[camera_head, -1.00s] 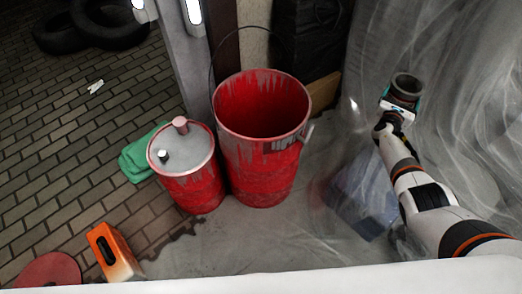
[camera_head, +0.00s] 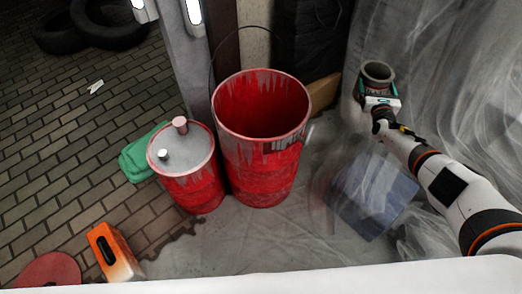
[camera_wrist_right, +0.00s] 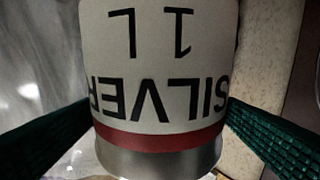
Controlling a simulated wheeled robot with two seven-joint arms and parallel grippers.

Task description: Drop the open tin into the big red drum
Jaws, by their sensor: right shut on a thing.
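The open tin (camera_head: 377,72) is held by my right gripper (camera_head: 381,100), to the right of the big red drum. In the right wrist view the tin (camera_wrist_right: 160,75) shows an upside-down label reading "SILVER 1 L" and a red band, between the two green finger pads. In the head view the tin's open mouth faces up. The big red drum (camera_head: 259,165) is open, with grey drips on its rim and a raised wire handle; its inside looks empty as far as I see. The tin is apart from the drum. My left gripper does not show.
An orange object (camera_head: 115,252) lies at the front left. Translucent sheeting (camera_head: 450,110) hangs on the right. A bluish box (camera_head: 372,195) sits below my right arm.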

